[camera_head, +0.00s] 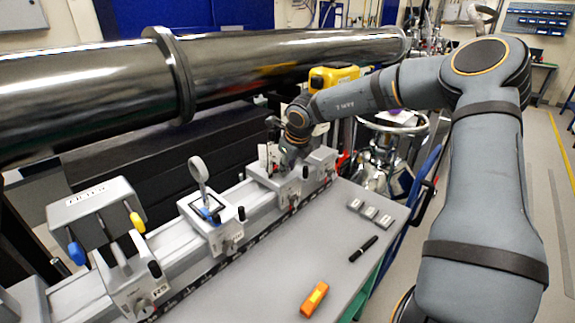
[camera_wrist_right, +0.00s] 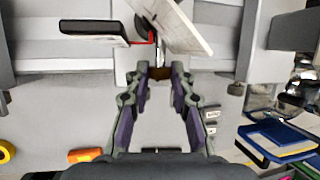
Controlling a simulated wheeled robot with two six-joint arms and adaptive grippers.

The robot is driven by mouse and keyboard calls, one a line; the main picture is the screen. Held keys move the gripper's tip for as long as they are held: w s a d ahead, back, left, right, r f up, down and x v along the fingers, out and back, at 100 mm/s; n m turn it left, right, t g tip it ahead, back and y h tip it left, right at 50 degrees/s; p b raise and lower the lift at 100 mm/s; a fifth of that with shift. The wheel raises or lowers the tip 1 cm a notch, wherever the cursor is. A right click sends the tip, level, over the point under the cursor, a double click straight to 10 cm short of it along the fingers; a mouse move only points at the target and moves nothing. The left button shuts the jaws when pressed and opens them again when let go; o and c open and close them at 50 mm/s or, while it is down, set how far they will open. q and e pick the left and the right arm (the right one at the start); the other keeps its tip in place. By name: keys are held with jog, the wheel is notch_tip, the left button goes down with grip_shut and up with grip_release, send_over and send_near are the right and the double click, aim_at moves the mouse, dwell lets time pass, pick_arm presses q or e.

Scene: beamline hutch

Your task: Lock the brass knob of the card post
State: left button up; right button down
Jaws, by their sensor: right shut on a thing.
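The card post shows as a pale card (camera_head: 268,156) on a carrier block on the rail, largely behind my right gripper. In the right wrist view the white card (camera_wrist_right: 182,27) is seen from above, tilted. My right gripper (camera_head: 287,166) is down at this carrier. In the wrist view its fingers (camera_wrist_right: 159,74) are closed on a small brownish part between the tips, the brass knob (camera_wrist_right: 158,71). The fingers hide most of the knob, so its turn angle cannot be told. My left gripper is not in view.
The grey rail (camera_head: 175,284) carries a round lens holder (camera_head: 198,172) and a box-topped mount (camera_head: 97,208). An orange tool (camera_head: 314,298), a black pen (camera_head: 363,249) and small grey blocks (camera_head: 369,213) lie on the bench. A large steel pipe (camera_head: 85,95) runs behind.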

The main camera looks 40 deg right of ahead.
jog(key=shift+d+r+y+p, duration=0.2)
jog(key=shift+y+p, duration=0.35)
jog(key=shift+y, duration=0.05)
jog(key=shift+d+f+m+y, duration=0.15)
jog(key=shift+m+y, duration=0.15)
jog(key=shift+y, duration=0.4)
jog(key=shift+d+f+y, duration=0.1)
jog(key=shift+d+y, duration=0.05)
jog(key=shift+y, duration=0.45)
jog(key=shift+d+m+g+y+b, duration=0.1)
jog(key=shift+m+g+y+b, duration=0.25)
jog(key=shift+y, duration=0.35)
jog(key=c, duration=1.1)
grip_release()
jog(key=shift+c, duration=0.2)
